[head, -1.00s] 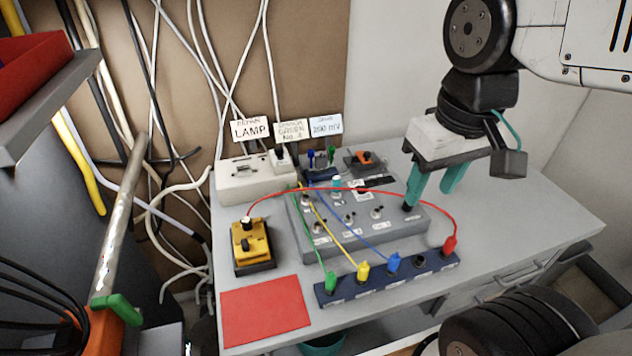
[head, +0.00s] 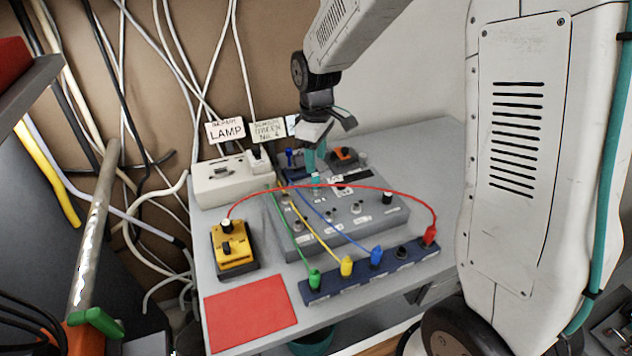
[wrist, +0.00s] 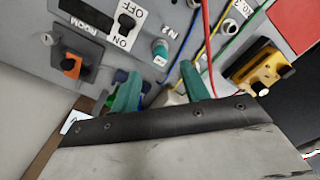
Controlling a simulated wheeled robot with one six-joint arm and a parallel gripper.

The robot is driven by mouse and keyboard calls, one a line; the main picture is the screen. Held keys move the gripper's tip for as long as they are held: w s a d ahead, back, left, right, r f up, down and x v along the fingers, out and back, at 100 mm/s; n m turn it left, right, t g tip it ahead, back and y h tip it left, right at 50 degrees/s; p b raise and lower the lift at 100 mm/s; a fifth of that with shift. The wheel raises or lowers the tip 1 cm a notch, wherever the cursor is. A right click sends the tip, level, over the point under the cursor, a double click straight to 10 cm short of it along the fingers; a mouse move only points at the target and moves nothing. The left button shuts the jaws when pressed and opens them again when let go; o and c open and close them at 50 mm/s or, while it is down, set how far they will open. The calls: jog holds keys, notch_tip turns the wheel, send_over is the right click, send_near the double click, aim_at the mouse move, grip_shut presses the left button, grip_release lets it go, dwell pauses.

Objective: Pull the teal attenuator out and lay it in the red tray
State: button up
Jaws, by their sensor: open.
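The teal attenuator (wrist: 160,48) stands in a socket of the grey panel box (head: 370,216), by a label reading N2. It also shows in the head view (head: 316,181), just below the fingertips. My gripper (head: 315,164) has teal fingers and hangs over the back of the panel box. In the wrist view my gripper (wrist: 160,80) is open, its fingers spread to either side of the attenuator's line, with nothing between them. The red tray (head: 250,313) lies flat and empty at the bench's front left.
A yellow box (head: 233,248) stands left. A white lamp socket box (head: 228,182) and an orange-knobbed unit (head: 344,156) are behind. The bench's right is clear.

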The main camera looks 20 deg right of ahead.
aim_at(315, 174)
notch_tip(315, 174, down, 7)
jog(key=shift+r, duration=0.1)
grip_shut()
dwell(0.3)
